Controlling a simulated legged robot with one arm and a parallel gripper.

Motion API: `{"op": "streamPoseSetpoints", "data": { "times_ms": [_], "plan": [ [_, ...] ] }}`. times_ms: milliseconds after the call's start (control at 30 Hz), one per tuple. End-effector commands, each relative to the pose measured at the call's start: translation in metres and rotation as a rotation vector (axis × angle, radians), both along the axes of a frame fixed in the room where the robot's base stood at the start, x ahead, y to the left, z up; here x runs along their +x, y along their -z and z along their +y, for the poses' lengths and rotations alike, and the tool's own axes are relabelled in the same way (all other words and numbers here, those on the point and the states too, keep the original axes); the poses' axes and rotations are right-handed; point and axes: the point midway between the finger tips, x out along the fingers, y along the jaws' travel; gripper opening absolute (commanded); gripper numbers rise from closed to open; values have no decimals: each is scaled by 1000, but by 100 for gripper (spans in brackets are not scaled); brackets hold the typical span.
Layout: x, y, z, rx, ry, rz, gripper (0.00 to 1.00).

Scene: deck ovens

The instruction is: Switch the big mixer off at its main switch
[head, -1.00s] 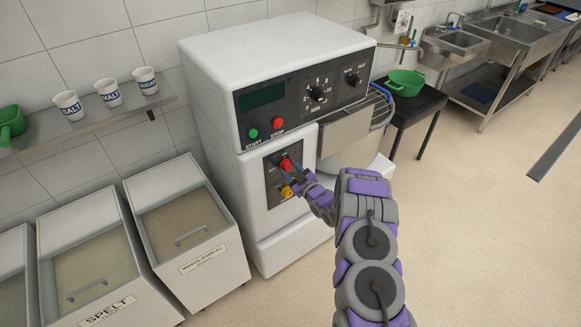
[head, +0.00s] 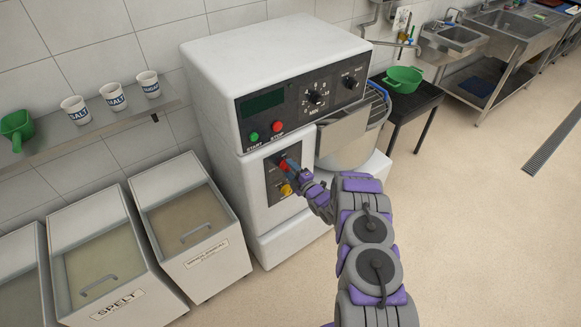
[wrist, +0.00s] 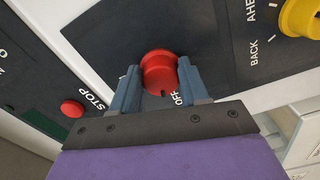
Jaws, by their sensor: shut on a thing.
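The big mixer (head: 222,107) is a white cabinet with a dark control panel and a steel bowl (head: 343,147) at its right. Its main switch is a red knob (wrist: 160,72) on a lower black plate, with an "OFF" label beside it in the wrist view. My gripper (wrist: 158,88) is shut on this red knob, one blue-grey finger on each side. In the head view my gripper (head: 289,168) covers much of the knob.
A yellow knob (wrist: 302,17) marked "BACK" and "AHEAD" sits close by on the same plate. Green START (head: 254,137) and red STOP (head: 277,127) buttons are above. Flour bins (head: 196,240) stand at the left. A black table with a green bowl (head: 403,79) stands at the right.

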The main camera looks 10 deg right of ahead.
Motion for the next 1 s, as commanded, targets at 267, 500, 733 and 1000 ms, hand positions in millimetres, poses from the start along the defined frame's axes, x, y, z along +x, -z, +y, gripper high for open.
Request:
{"op": "streamPoseSetpoints", "data": {
  "times_ms": [267, 500, 733, 1000],
  "plan": [
    [1, -3, 2, -160, -4, -75, 14],
    [1, -1, 2, -232, -4, -108, 14],
    [0, 0, 2, -252, -4, -115, 14],
    [0, 1, 3, -254, -5, -113, 14]
  ]
}}
